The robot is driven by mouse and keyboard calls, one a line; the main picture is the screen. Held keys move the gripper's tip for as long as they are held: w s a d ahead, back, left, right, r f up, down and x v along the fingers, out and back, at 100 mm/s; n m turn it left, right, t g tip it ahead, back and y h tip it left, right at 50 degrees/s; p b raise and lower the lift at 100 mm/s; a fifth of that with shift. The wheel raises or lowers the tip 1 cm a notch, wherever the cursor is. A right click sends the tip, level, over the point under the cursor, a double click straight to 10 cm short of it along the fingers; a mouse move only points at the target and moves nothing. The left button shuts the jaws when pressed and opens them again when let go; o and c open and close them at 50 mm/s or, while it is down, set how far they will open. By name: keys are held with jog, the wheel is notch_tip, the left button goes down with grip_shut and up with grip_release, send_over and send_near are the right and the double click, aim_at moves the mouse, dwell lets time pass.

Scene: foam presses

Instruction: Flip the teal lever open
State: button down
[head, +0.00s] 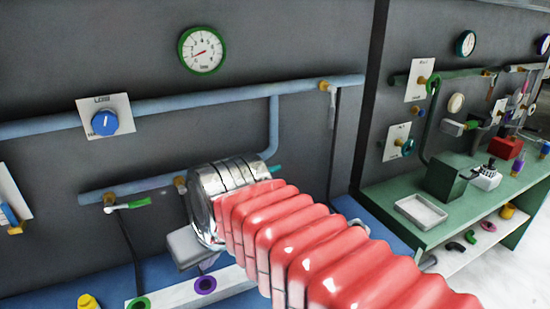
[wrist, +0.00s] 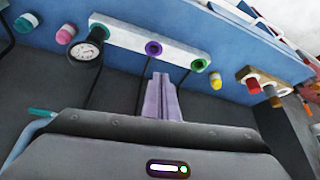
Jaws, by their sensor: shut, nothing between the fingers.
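A teal lever shows in the head view only as a short teal tip (head: 276,169) just right of my arm's metal end. The rest of it is hidden behind my arm. In the wrist view a teal handle (wrist: 40,113) lies at the left edge, by a blue pipe, partly cut off by my gripper's dark body. My gripper's pale purple fingers (wrist: 161,80) are together and empty, over the blue bench, apart from the teal handle. In the head view my gripper is mostly hidden below the metal end.
A blue pipe (head: 232,93) runs along the grey wall, with a blue knob (head: 104,123) and a green-rimmed gauge (head: 202,50). A green-handled lever (head: 133,204) is on the lower pipe at left. A white board (wrist: 127,38) with coloured rings lies on the blue bench.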

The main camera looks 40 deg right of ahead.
jog(key=w+d+r, duration=0.2)
jog(key=d+r, duration=0.3)
jog(key=d, duration=0.4)
jog(key=w+d+r+m+h, duration=0.1)
jog(key=w+d+r, duration=0.2)
jog(key=d+r, duration=0.3)
jog(key=w+d+r+m+t, duration=0.1)
jog(key=w+d+r, duration=0.2)
jog(key=d, duration=0.9)
notch_tip(320, 180, up, 3)
jog(key=shift+w+r+h, duration=0.1)
jog(key=shift+w+h, duration=0.1)
jog(key=shift+h, duration=0.1)
jog(key=s+f+x, duration=0.1)
jog(key=s+x, duration=0.1)
jog(key=x, duration=1.1)
jog(key=shift+s+a+f, duration=0.25)
jog(key=shift+a+f, duration=0.05)
jog(key=shift+a, duration=0.05)
